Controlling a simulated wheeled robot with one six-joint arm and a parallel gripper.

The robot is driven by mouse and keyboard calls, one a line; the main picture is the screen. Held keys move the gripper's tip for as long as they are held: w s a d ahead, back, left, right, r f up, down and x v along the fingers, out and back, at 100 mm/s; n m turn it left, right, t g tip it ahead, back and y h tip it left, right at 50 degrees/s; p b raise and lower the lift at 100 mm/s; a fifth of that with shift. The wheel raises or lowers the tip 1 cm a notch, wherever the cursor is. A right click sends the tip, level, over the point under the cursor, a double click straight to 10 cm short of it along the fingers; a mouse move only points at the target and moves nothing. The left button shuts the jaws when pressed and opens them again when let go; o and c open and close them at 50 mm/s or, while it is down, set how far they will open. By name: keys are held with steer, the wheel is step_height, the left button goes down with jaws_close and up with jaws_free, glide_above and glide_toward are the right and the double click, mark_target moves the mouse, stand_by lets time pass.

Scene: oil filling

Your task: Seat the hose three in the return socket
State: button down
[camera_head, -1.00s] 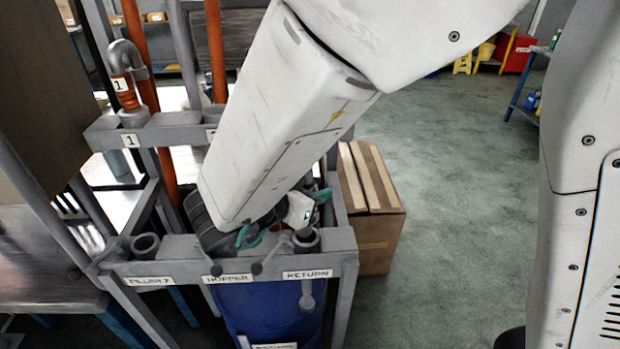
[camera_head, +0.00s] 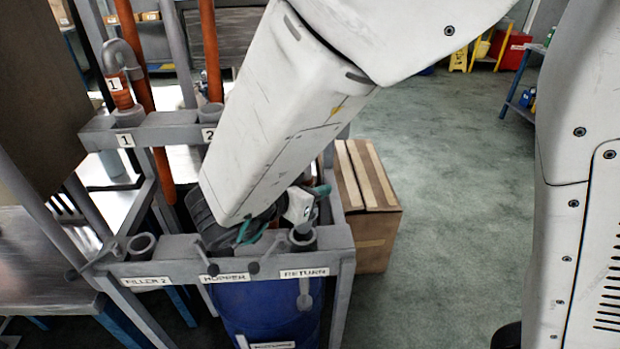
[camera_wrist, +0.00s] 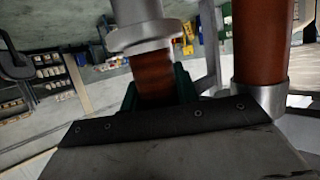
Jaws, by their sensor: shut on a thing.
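My gripper (camera_head: 283,212) with its teal fingers is low over the front rail, largely covered by my white arm. In the wrist view, the fingers (camera_wrist: 158,92) are shut around an orange hose (camera_wrist: 152,75) with a grey metal collar (camera_wrist: 143,35); I take this as hose three, though no number on it is readable. The return socket (camera_head: 302,240) is the grey cup at the right end of the front rail, above the RETURN label (camera_head: 304,273). The gripper is just behind and above it. Whether the hose end touches the socket is hidden.
Hose one (camera_head: 119,88) is in the rear rail (camera_head: 155,131). The filler 2 socket (camera_head: 142,246) looks empty at the left. A blue drum (camera_head: 265,312) stands below the front rail. A cardboard box (camera_head: 367,205) is close on the right, with open floor beyond.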

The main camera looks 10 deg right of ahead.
steer(key=shift+f, duration=0.1)
steer(key=shift+f, duration=2.3)
steer(key=c, duration=0.8)
jaws_free()
steer(key=shift+s+a, duration=0.1)
steer(key=shift+s+a, duration=1.6)
steer(key=shift+a, duration=0.15)
steer(key=shift+s+a, duration=2.4)
steer(key=shift+a, duration=0.2)
